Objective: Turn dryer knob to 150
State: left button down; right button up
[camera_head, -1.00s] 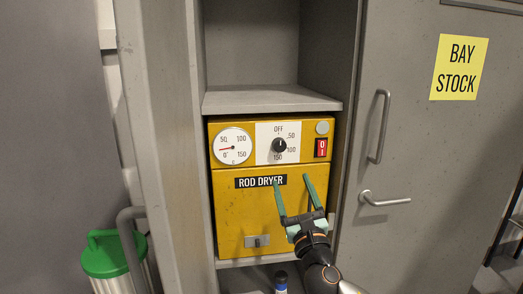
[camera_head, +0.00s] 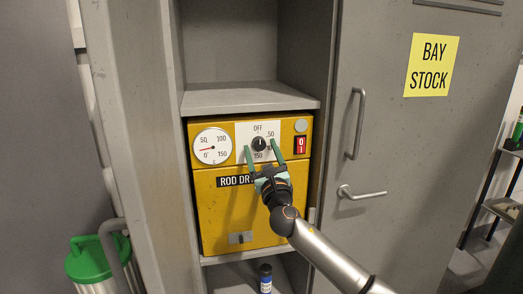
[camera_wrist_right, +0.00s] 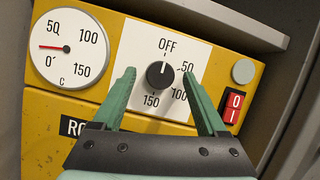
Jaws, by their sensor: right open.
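The yellow rod dryer (camera_head: 220,205) sits in a cabinet bay. Its black round knob (camera_head: 259,143) is on a white dial plate (camera_wrist_right: 140,50) marked OFF, 50, 100 and 150. In the right wrist view the white mark on the knob (camera_wrist_right: 159,75) points up, roughly toward OFF. The 150 label is at the lower left of the knob. My right gripper (camera_head: 262,150) is open, with its green fingers on either side of the knob in both views. Whether they touch the panel is unclear. My left gripper is not in view.
A round gauge (camera_head: 212,146) left of the dial has its red needle near 0. A red switch (camera_head: 301,145) is to the right. A shelf (camera_head: 245,98) juts above the dryer. A cabinet door with handles (camera_head: 356,125) stands right; a green-lidded bin (camera_head: 88,260) is lower left.

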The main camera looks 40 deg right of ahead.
grip_shut()
dwell(0.6)
